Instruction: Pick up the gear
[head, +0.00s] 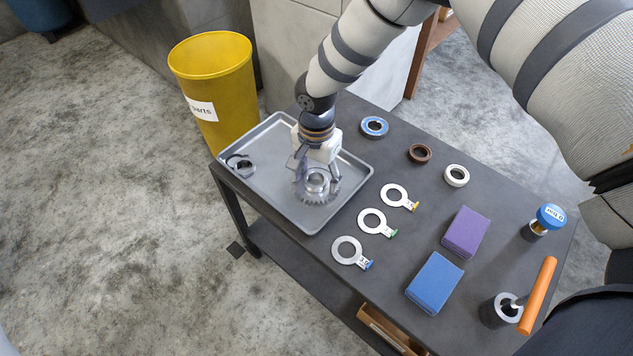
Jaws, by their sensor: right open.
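The gear (317,190) is a grey metal wheel with teeth around its rim and a raised round hub. It lies at the right end of the grey metal tray (262,124) on the dark table. My right gripper (317,178) is directly over the gear, pointing down, with its fingers spread on either side of the hub. I cannot tell whether the fingers touch the gear. The gripper hides part of the gear's far side. My left gripper is not in view.
A dark ring part (240,163) lies at the tray's left end. Rings (374,126), tagged washers (347,251), a purple box (465,232), a blue box (434,283), a blue-capped tool (550,217) and an orange-handled tool (537,296) stand rightward. A yellow bin (216,85) stands behind.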

